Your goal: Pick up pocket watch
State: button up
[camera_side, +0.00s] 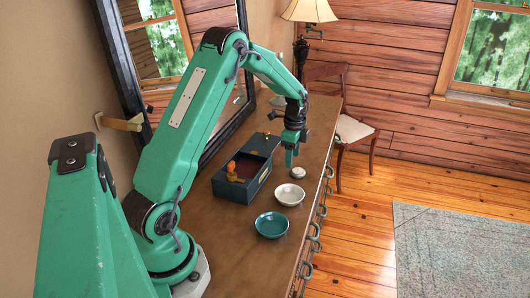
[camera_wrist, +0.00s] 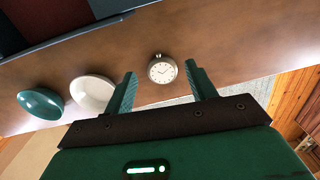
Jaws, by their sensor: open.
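The pocket watch (camera_wrist: 162,69) is a small round silver watch with a white dial, lying face up on the wooden dresser top. In the side view the watch (camera_side: 297,172) is a small pale disc close to my gripper (camera_side: 290,158). In the wrist view my gripper (camera_wrist: 162,88) is open, with one green finger to each side of the watch in the picture. Nothing is held between the fingers. I cannot tell the exact height of the fingertips above the dresser.
A white bowl (camera_side: 290,194) and a teal bowl (camera_side: 272,225) stand near the watch on the dresser (camera_side: 240,245). A lamp (camera_side: 302,50) stands at the far end. The dresser's front edge is close by.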

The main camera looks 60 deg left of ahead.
aim_at(291, 170)
jog(key=shift+s+f, duration=0.15)
jog(key=shift+f, duration=2.1)
grip_shut()
